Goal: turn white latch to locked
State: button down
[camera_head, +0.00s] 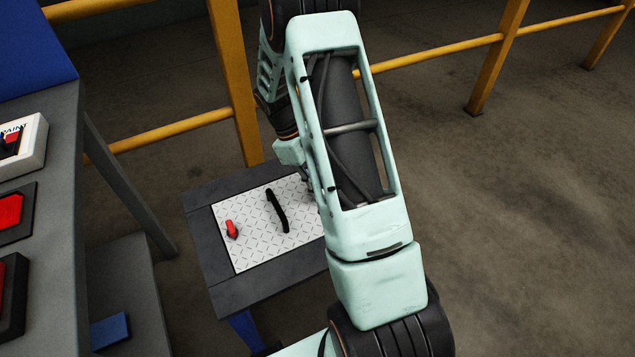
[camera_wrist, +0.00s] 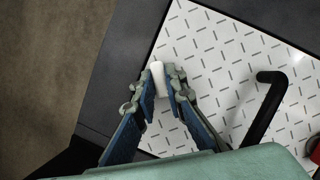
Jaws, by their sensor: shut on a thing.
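The white latch (camera_wrist: 158,78) shows in the wrist view as a small white piece near the edge of the patterned white plate (camera_wrist: 206,52). My gripper (camera_wrist: 160,90) is shut on it, with one finger on each side. The latch's base and its exact turn are hard to make out. In the head view my arm hides the gripper and the latch, while the plate (camera_head: 245,252) shows on a dark table.
A black handle (camera_wrist: 266,108) stands on the plate to the right of my gripper; it also shows in the head view (camera_head: 277,210). A red latch (camera_head: 232,229) sits left of it. A grey bench with red switches (camera_head: 10,211) and yellow railings (camera_head: 235,85) stand nearby.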

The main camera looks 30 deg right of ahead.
jog(key=m+y+p, duration=0.1)
jog(key=m, duration=0.2)
jog(key=shift+w+d+m+g, duration=0.1)
jog(key=shift+m+g, duration=0.2)
jog(key=shift+g, duration=0.1)
jog(key=shift+m+y+p, duration=0.45)
jog(key=shift+m+y, duration=0.35)
jog(key=shift+m, duration=1)
jog(key=shift+d, duration=0.1)
jog(key=c, duration=2)
grip_release()
jog(key=shift+o, duration=0.2)
jog(key=v, duration=0.7)
jog(key=shift+r, duration=0.25)
jog(key=shift+w, duration=0.1)
